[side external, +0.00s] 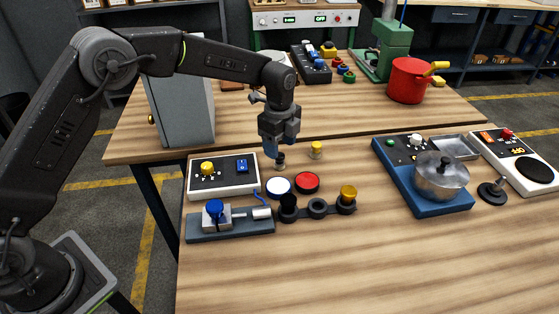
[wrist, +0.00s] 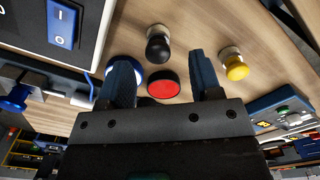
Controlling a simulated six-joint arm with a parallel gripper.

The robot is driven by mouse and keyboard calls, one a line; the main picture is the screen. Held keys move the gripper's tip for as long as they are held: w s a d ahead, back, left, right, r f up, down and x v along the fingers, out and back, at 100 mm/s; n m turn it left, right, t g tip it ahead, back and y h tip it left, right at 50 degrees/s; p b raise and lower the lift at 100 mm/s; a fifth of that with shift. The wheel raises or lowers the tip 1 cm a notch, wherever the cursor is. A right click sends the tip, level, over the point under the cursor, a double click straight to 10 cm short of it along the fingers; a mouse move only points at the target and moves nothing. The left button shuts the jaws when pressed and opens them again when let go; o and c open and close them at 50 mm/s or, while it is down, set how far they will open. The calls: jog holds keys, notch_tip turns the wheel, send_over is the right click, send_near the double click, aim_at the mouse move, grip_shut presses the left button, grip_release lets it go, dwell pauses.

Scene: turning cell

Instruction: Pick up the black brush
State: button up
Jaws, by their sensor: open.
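A small piece with a round black top and a pale base, which looks like the black brush (side external: 280,162), stands on the table. It also shows in the wrist view (wrist: 158,46), beyond and roughly between my fingertips. My gripper (side external: 276,150) is open and points down just above it in the side view. In the wrist view my gripper (wrist: 163,75) has its two blue fingers well apart with nothing held between them. A similar piece with a yellow top (side external: 316,150) stands to the right, and in the wrist view (wrist: 236,68) it is outside the right finger.
A red disc (side external: 307,182) and a white-blue disc (side external: 278,187) lie close in front. A dark three-place holder (side external: 318,208) bears a black piece and a yellow piece. A white switch box (side external: 222,184) stands left; a pot (side external: 441,178) stands right.

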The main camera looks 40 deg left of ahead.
aim_at(280, 161)
jog(key=shift+s+f, duration=0.1)
jog(key=shift+f, duration=2.3)
jog(key=c, duration=1)
